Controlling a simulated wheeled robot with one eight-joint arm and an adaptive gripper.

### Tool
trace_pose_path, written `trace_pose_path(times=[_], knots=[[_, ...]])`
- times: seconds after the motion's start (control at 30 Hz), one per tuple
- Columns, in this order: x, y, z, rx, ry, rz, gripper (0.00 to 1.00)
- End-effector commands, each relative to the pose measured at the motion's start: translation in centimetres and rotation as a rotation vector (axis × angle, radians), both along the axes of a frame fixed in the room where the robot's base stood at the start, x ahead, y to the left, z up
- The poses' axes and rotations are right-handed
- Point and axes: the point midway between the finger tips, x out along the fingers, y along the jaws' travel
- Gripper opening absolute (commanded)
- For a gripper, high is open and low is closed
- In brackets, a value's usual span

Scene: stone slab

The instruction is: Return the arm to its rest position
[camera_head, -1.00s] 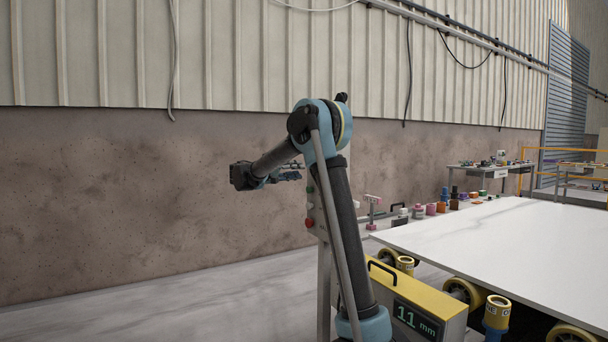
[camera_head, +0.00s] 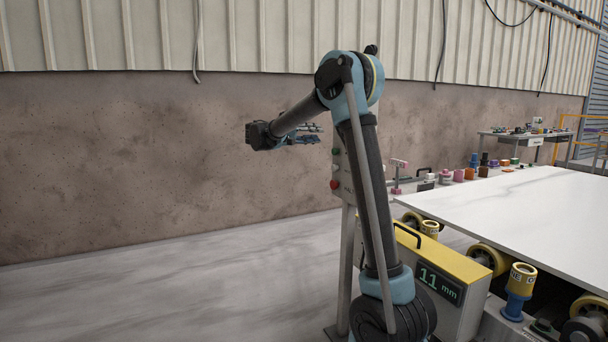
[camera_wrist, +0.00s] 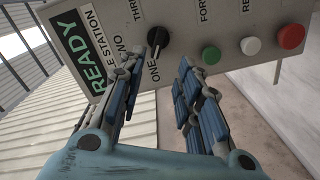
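My arm is bent at its elbow and reaches left in the head view. My gripper (camera_head: 312,135) is in the air beside a control post, with no object visible in it. In the wrist view, its two blue-padded fingers (camera_wrist: 160,68) are apart, with an empty gap between them. A grey control panel (camera_wrist: 223,32) lies beyond the fingertips. It has a black selector knob (camera_wrist: 157,37), a green button (camera_wrist: 211,55), a white button (camera_wrist: 250,45) and a red button (camera_wrist: 291,36). I cannot tell whether a fingertip touches it.
A white stone slab (camera_head: 520,215) lies on yellow rollers at the right. A yellow-topped box (camera_head: 450,262) with an "11 mm" display stands by my arm's base. Small items line the slab's far edge. A workbench (camera_head: 525,137) is farther back. The left floor is clear.

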Motion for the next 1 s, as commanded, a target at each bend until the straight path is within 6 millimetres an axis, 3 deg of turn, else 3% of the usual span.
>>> trace_pose_path(times=[0.2, 0.5, 0.7, 1.0], knots=[[-4.4, -6.2, -1.5, 0.115, 0.119, -0.020, 0.32], [-11.9, -12.9, -5.2, 0.300, 0.271, -0.031, 0.32], [-17.6, -16.1, -8.2, 0.431, 0.357, -0.026, 0.32], [-26.4, -18.9, -13.7, 0.636, 0.457, -0.005, 0.32]])
